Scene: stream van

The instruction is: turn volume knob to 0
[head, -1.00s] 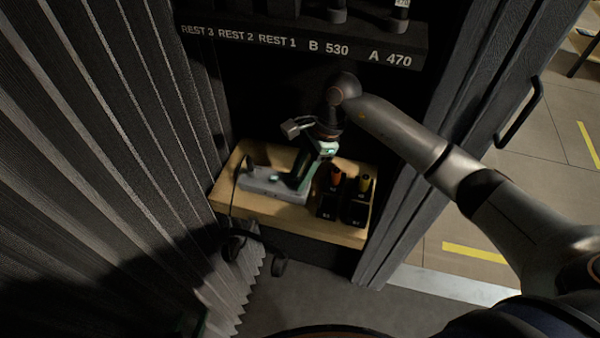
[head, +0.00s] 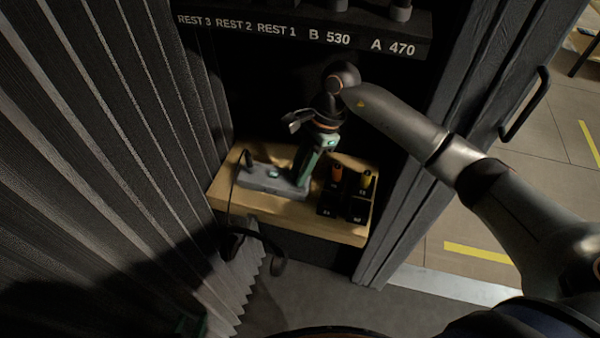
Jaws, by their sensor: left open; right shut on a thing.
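My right gripper (head: 298,184) reaches down from the upper right, with a green body and a small lit teal spot. Its fingertips are at the right end of a low grey unit (head: 262,181) on a wooden shelf. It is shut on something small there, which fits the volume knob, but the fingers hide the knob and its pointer. I cannot read the setting. A small teal light shows on top of the grey unit. Only a dim green part of my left gripper (head: 190,326) shows at the lower left edge. It is open and away from the shelf.
Black holders (head: 356,209) with an orange-topped item (head: 336,174) and a yellow-topped item (head: 365,179) stand close right of my gripper. A labelled dark rack (head: 300,35) hangs above. A pleated curtain (head: 120,130) borders the left. A dark cable (head: 234,195) runs down from the unit.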

